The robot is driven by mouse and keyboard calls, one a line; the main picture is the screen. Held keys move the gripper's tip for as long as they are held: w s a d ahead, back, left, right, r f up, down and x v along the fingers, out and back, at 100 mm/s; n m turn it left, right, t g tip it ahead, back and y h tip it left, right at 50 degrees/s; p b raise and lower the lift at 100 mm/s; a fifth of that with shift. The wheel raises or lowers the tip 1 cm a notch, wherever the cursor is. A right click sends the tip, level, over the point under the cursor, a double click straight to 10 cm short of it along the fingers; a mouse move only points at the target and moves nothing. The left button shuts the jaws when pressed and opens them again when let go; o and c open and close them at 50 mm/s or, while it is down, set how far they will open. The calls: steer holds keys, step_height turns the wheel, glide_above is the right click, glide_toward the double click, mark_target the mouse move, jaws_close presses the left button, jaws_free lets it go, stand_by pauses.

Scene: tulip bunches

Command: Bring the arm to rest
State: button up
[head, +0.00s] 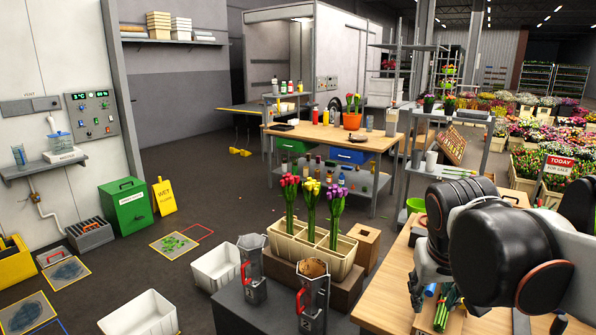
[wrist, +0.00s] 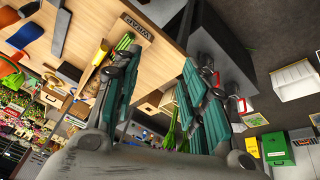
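My black and grey arm (head: 505,250) fills the right of the head view, over the wooden table. In the wrist view my gripper (wrist: 160,88) has its two teal-padded fingers spread apart, with nothing visible held between them. In the head view it is mostly hidden behind the arm. Red (head: 290,185), yellow (head: 310,190) and purple (head: 336,200) tulip bunches stand upright in separate compartments of a cream crate (head: 300,249), left of the arm. Green stems (head: 446,308) lie on the table by the gripper.
The wooden table (head: 387,300) is under the arm. A dark stand (head: 235,312) holds two metal pots (head: 252,275) with red handles. White bins (head: 216,265) stand on the floor. A workbench (head: 335,137) and flower displays (head: 570,175) are behind. Open floor lies left of the workbench.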

steer(key=s+a+f+t+y, duration=0.1)
steer(key=s+a+f, duration=0.1)
steer(key=s, duration=0.2)
steer(key=s+a+f+n+t+y, duration=0.1)
steer(key=s+a+f+t, duration=0.1)
steer(key=s, duration=0.3)
steer(key=shift+s+a+f, duration=0.2)
steer(key=shift+a+f, duration=0.05)
steer(key=shift+a, duration=0.25)
